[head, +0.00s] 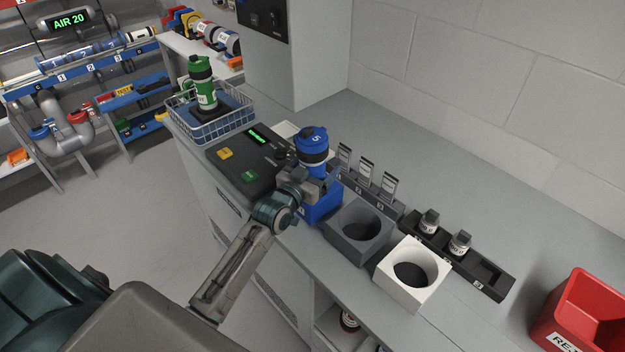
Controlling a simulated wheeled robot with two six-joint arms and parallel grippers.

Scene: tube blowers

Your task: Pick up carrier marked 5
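The carrier marked 5 (313,142) is a blue cylinder with a dark band and a "5" near its top. It stands upright over a blue square block (322,208) on the counter. My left gripper (322,174) is at the carrier's lower body, with its fingers close against it. The gripper hides the carrier's lower part, so I cannot tell whether the fingers are closed on it or whether its base sits in the block. My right gripper is not in view.
A grey holder (345,241) and a white holder (391,284), both with round openings, stand to the right. A control panel (232,166) and a wire basket (185,123) with a green carrier (203,88) are to the left. A red bin (566,302) is at far right.

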